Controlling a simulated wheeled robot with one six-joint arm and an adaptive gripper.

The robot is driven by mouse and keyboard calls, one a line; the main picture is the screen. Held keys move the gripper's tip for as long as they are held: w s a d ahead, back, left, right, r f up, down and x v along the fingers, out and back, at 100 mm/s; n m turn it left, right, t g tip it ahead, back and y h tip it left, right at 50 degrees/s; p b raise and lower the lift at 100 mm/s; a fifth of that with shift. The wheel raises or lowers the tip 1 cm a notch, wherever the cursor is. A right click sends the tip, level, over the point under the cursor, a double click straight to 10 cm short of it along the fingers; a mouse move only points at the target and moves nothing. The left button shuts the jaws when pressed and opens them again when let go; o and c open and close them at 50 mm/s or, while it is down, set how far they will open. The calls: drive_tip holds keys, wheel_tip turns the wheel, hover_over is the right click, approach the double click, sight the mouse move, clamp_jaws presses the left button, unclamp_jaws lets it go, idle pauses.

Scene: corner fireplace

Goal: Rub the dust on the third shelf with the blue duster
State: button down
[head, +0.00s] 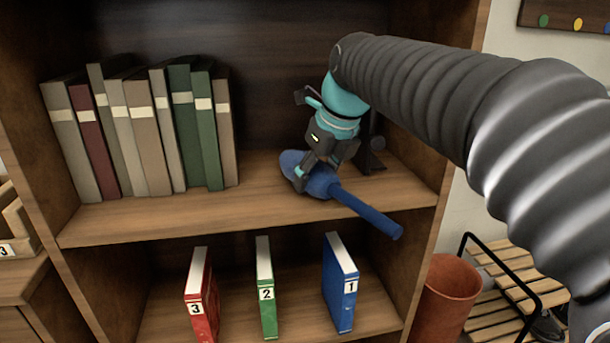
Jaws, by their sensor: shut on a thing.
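The blue duster (365,210) has a rounded head at the left and a straight handle that slants down to the right, out past the shelf's front edge. My gripper (310,178) is shut on the duster near where its head meets the handle. The duster's head is over the right part of the upper visible shelf (190,215); I cannot tell whether it touches the board. I make out no dust on this shelf, and my gripper and the duster cover part of it. I cannot tell from this view which shelf is the third.
A row of several books (140,130) fills the left of the same shelf. A dark bookend-like object (373,150) stands just behind my gripper. The shelf below holds red (201,295), green (266,290) and blue (340,285) numbered books. A reddish bin (445,300) stands at the right.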

drive_tip(key=shift+w+d, duration=0.2)
drive_tip(key=shift+d, duration=0.45)
drive_tip(key=shift+w+d, duration=0.2)
drive_tip(key=shift+d, duration=0.45)
drive_tip(key=shift+w+d+f, duration=0.1)
drive_tip(key=shift+w+d, duration=0.05)
drive_tip(key=shift+d, duration=0.45)
drive_tip(key=shift+w+d+f, duration=0.1)
drive_tip(key=shift+w+d, duration=0.05)
drive_tip(key=shift+d, duration=0.45)
drive_tip(key=shift+r, duration=3.15)
drive_tip(key=shift+r, duration=0.1)
